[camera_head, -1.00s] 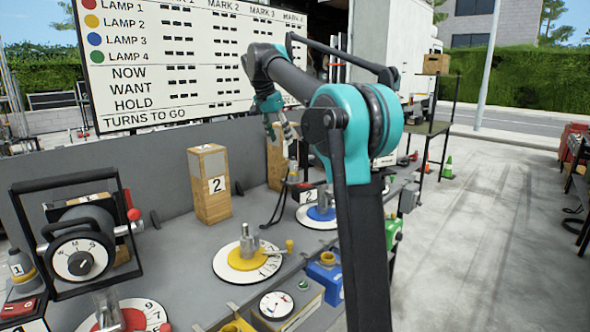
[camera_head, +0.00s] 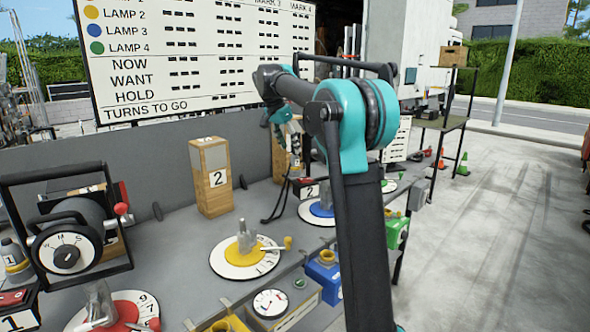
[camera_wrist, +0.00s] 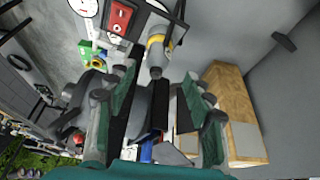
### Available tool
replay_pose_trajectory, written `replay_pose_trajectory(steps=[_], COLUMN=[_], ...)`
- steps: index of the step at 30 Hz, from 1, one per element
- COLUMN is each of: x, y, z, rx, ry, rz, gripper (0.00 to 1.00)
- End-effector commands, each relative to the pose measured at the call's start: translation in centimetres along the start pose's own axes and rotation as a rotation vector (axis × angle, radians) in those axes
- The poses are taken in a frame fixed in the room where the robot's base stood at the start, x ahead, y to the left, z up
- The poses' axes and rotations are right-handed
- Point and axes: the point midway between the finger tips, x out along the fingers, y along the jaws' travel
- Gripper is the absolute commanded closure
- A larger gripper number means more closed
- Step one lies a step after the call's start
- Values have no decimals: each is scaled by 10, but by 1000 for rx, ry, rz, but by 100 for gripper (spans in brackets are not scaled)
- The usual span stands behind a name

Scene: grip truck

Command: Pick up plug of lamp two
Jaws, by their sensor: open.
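In the wrist view a grey plug-like piece with a yellow band (camera_wrist: 157,50) stands just beyond my fingertips, beside a red box (camera_wrist: 118,18). I cannot read a number on it there. My gripper (camera_wrist: 156,82) is open, with its fingers apart and the gap below the piece in the picture. In the head view my gripper (camera_head: 285,122) hangs over the bench behind my arm, close to a small grey upright piece (camera_head: 295,162) above a red and black box marked 2 (camera_head: 311,191). My arm hides part of that area. Contact cannot be told.
A wooden block marked 2 (camera_head: 213,178) stands left of my gripper. A yellow dial (camera_head: 245,251) and a blue dial (camera_head: 320,210) lie on the grey bench. A caged winder marked 1 (camera_head: 70,235) stands at left. The grey back panel (camera_head: 150,165) closes the bench's far side.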

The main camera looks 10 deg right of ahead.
Motion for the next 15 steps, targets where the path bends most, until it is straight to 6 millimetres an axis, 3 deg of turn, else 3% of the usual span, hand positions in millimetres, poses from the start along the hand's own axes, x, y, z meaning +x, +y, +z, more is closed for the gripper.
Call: replay_pose_trajectory(steps=[8, 15], x=[20, 53], y=[1, 4], z=[0, -2], rx=[1, 0], ry=[0, 0], rz=[0, 0], gripper=[48, 48])
